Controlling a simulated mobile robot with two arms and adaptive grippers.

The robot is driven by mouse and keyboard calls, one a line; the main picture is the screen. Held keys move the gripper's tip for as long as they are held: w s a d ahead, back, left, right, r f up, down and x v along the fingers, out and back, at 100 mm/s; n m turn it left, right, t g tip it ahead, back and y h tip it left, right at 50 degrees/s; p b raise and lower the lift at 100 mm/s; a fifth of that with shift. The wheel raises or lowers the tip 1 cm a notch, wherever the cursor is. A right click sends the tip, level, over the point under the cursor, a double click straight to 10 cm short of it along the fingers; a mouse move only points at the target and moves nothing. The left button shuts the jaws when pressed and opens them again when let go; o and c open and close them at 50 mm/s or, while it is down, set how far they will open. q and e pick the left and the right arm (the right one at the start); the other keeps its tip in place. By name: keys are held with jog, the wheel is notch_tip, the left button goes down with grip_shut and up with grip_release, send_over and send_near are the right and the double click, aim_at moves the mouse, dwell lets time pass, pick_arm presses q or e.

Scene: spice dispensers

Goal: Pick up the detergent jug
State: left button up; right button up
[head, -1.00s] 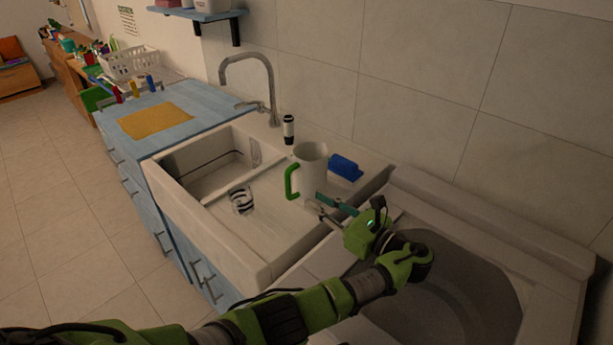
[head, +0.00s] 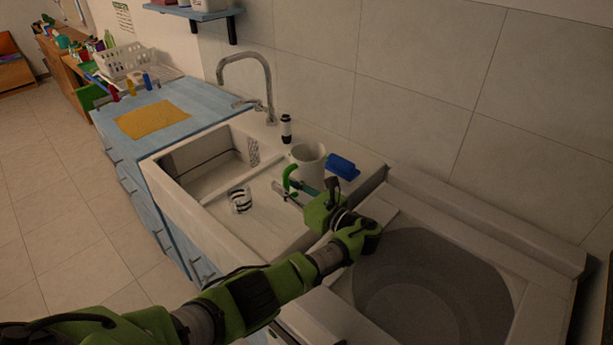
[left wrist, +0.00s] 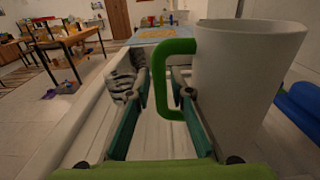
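The detergent jug is a white, open-topped jug (head: 308,160) with a green handle, upright on the ledge of the white sink unit. It fills the right side of the left wrist view (left wrist: 245,85). Its green handle (left wrist: 176,48) faces my left gripper (left wrist: 161,105). My left gripper (head: 290,188) is open, with one finger on each side of the handle's lower part. I cannot tell whether either finger touches it. My right gripper is in neither view.
A striped glass (head: 240,200) stands left of the jug, a blue object (head: 343,167) right of it. A small black and white bottle (head: 286,128) and the faucet (head: 268,85) are behind. A grey round basin (head: 430,285) lies at right.

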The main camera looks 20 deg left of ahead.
pick_arm(q)
grip_shut()
jog(key=shift+w+r, duration=0.1)
jog(key=shift+r, duration=0.05)
jog(key=shift+r, duration=0.2)
